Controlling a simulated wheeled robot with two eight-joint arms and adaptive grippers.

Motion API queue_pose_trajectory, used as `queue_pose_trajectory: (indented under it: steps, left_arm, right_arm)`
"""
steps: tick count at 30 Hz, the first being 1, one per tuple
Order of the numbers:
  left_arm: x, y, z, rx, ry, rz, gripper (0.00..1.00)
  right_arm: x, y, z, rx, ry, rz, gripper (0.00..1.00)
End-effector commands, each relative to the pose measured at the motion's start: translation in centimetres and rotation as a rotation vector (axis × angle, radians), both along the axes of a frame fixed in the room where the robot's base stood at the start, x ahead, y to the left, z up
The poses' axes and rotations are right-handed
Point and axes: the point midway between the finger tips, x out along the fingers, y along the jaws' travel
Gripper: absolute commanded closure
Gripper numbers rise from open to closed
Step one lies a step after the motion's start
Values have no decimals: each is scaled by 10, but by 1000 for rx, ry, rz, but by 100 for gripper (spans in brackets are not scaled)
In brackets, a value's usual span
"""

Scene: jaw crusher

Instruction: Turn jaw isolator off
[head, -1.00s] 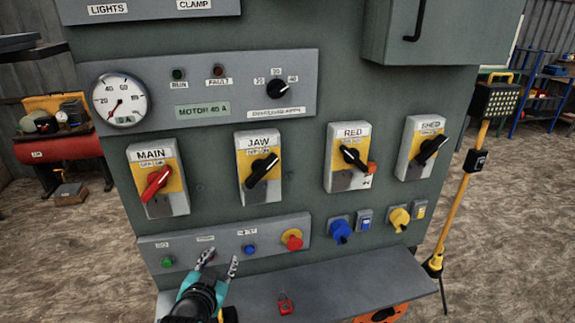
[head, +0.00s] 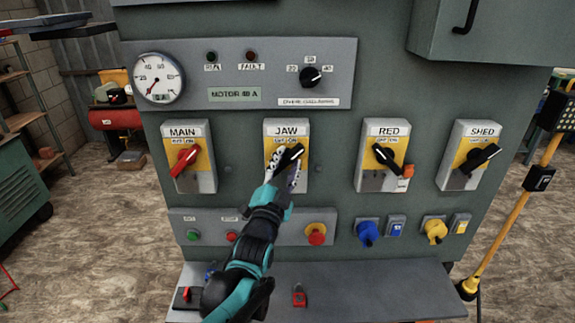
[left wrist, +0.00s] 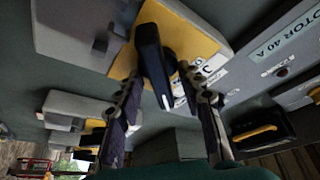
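The jaw isolator (head: 301,128) is a grey box with a yellow plate, labelled JAW, on the green cabinet front. Its black rotary handle (head: 291,153) slants up to the right. My left gripper (head: 284,163) is at this handle, with one finger on each side. In the left wrist view the handle (left wrist: 150,50) stands between the two spread fingers (left wrist: 158,82); firm contact does not show. The gripper covers the lower part of the isolator in the head view. My right gripper is not in view.
The main isolator (head: 182,132) with a red handle is to the left; the RED (head: 387,130) and SHED (head: 482,131) isolators are to the right. A button strip with a red emergency button (head: 316,234) lies below, above a grey ledge (head: 370,282) holding a red padlock (head: 299,296).

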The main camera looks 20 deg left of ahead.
Motion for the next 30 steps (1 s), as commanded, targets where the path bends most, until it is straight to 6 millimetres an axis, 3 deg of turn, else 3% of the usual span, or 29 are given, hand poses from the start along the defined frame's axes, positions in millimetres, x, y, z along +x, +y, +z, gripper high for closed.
queue_pose_trajectory:
  steps: [9,13,30]
  left_arm:
    - [3,0,1,0,0,0,65]
    - [3,0,1,-1,0,0,99]
    - [3,-1,0,-104,-28,-2,100]
  right_arm:
    - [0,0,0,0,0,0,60]
    - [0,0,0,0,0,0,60]
    - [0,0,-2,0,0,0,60]
